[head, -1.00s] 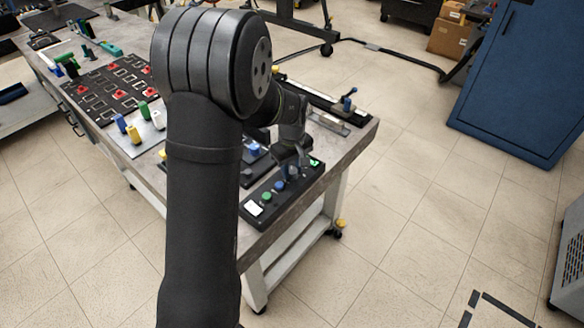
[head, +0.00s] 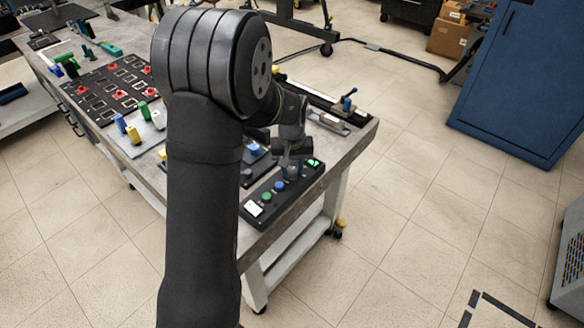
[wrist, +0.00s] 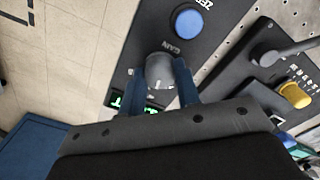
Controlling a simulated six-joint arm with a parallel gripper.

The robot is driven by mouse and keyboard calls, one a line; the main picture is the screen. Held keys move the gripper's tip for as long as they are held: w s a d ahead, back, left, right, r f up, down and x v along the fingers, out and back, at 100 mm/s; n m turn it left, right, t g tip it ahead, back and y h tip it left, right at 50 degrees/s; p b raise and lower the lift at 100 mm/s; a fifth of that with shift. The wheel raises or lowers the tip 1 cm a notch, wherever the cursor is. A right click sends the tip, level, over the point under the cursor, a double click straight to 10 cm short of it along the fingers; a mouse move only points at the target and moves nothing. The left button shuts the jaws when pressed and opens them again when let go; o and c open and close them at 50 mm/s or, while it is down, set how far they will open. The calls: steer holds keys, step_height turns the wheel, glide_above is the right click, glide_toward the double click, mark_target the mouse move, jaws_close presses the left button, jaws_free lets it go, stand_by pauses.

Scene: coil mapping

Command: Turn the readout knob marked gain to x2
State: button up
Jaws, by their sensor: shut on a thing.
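The gain knob (wrist: 160,72) is a grey round knob with a pale pointer line, on a black readout panel (head: 262,227). The word GAIN is printed beside it in the wrist view. My gripper (wrist: 158,85) has its two blue fingers on either side of the knob and is shut on it. In the head view my gripper (head: 292,165) is over the right part of the panel and hides much of the knob. A green lit display (wrist: 132,101) is partly hidden behind a finger; its reading is unclear.
A blue button (wrist: 187,22) marked ZERO is close to the knob. A neighbouring box carries a black lever (wrist: 268,54) and a yellow knob (wrist: 294,95).

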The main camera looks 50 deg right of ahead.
mark_target(292, 170)
steer(key=shift+m, duration=1.2)
steer(key=o, duration=1)
step_height(292, 170, up, 17)
steer(key=shift+r, duration=0.2)
steer(key=shift+f, duration=0.1)
